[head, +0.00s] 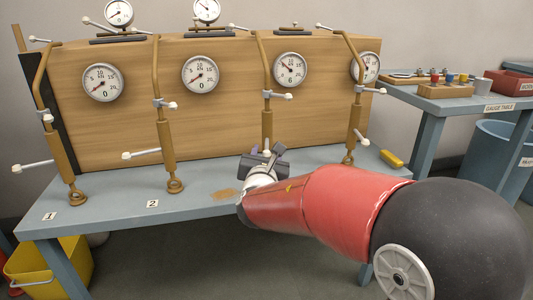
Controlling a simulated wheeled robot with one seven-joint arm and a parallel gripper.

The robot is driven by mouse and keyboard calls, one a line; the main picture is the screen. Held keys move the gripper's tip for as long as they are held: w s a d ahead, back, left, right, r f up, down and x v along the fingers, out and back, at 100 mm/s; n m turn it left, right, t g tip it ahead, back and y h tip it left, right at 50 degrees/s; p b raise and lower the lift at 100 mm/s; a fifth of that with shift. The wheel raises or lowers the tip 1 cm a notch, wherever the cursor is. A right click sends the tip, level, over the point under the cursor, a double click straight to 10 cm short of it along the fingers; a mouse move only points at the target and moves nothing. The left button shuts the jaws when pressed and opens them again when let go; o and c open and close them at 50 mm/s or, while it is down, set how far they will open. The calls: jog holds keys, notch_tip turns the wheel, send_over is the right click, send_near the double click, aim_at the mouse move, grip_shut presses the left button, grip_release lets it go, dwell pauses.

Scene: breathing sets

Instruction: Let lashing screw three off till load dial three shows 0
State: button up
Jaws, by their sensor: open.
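Lashing screw three (267,122) is a brown rod standing in front of the wooden panel, with a pale handle (280,95) partway up. Its foot and lower part are hidden behind my gripper and arm. My gripper (264,152) is open at the lower part of the rod. I cannot tell whether its fingers are around the rod or touching it.
A yellow object (391,159) lies at the blue bench's (110,199) right end. A gauge table (440,99) stands right.

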jog(key=shift+w, duration=0.1)
grip_shut()
dwell(0.4)
